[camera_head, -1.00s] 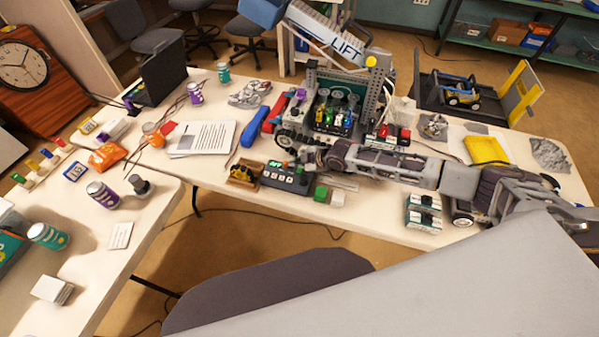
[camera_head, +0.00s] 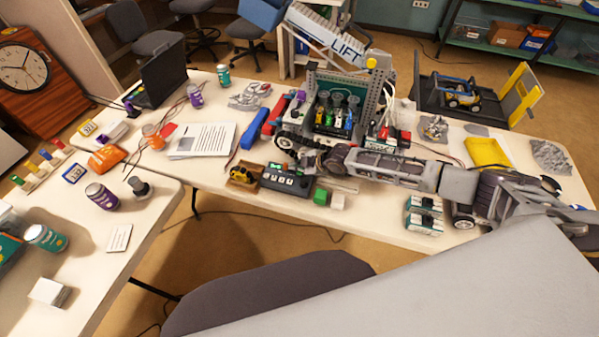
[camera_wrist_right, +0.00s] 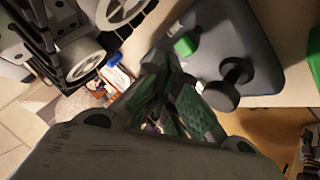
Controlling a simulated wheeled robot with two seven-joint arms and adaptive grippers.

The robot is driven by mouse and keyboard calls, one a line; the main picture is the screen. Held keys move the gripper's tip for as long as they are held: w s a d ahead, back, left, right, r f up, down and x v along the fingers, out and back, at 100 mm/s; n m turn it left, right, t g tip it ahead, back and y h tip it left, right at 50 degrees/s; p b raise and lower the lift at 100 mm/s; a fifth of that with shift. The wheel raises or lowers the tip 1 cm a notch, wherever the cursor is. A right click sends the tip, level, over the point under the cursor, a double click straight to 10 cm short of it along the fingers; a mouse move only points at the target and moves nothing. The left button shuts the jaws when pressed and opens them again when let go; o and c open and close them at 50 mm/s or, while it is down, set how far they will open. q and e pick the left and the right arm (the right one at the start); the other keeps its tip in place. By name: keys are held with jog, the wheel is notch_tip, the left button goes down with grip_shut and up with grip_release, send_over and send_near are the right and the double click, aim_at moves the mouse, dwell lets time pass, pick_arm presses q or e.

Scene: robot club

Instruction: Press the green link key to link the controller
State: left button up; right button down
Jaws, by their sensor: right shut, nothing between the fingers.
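The controller (camera_head: 287,181) is a dark box with a row of pale keys, lying near the front edge of the middle table. In the right wrist view its grey body (camera_wrist_right: 222,24) carries a green key (camera_wrist_right: 186,45) and a black knob (camera_wrist_right: 229,84). My right gripper (camera_head: 308,163) reaches in from the right and hides the controller's far right part in the head view. In the right wrist view its fingers (camera_wrist_right: 162,66) are shut and empty, with the tips close beside the green key; contact cannot be told. My left gripper is out of view.
A green block (camera_head: 321,195) and a white block (camera_head: 338,201) sit right of the controller. A small yellow model (camera_head: 242,175) is at its left. A wheeled robot with a lift (camera_head: 340,110) stands behind. Teal-and-white boxes (camera_head: 424,216) stand below my right arm.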

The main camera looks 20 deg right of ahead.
aim_at(298, 174)
jog(key=shift+f+b, duration=0.35)
jog(key=shift+f, duration=0.5)
dwell(1.8)
jog(key=shift+r, duration=0.15)
jog(key=shift+r+p, duration=0.7)
jog(key=shift+p, duration=0.05)
dwell(0.4)
jog(key=shift+r+p, duration=2.2)
jog(key=shift+r, duration=0.35)
jog(key=shift+f, duration=0.1)
